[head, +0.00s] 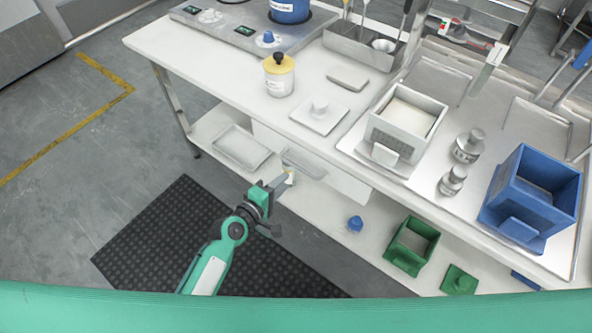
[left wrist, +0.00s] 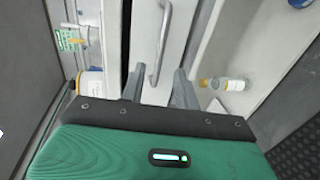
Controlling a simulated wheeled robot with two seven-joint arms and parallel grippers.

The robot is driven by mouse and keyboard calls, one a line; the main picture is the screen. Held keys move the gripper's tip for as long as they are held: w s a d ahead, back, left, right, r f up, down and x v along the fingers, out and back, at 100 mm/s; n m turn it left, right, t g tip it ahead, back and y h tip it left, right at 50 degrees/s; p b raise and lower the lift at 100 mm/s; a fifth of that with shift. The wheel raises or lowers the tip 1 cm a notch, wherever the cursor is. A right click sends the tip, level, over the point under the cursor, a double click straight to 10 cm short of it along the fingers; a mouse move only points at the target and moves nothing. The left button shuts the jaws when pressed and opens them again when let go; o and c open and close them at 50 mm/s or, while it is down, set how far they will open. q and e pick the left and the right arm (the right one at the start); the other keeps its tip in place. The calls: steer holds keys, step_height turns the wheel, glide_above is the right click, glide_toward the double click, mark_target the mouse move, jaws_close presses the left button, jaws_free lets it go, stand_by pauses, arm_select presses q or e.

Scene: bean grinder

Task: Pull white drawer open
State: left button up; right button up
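The white drawer (head: 345,184) sits under the front edge of the white table, its front facing my left arm. Its long grey bar handle (head: 303,164) also shows in the left wrist view (left wrist: 162,45). My left gripper (head: 286,180) is just below and in front of the handle in the head view. In the left wrist view the two fingers (left wrist: 158,82) are apart, with the near end of the handle in the gap between them. I cannot tell whether they touch it. My right gripper is not in view.
The white tabletop (head: 185,55) holds a yellow-lidded jar (head: 279,76), a white container (head: 405,120) and a blue container (head: 537,190).

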arm_select(q)
steer(key=x, duration=0.7)
steer(key=shift+w, duration=0.25)
steer(key=shift+d, duration=0.15)
jaws_close()
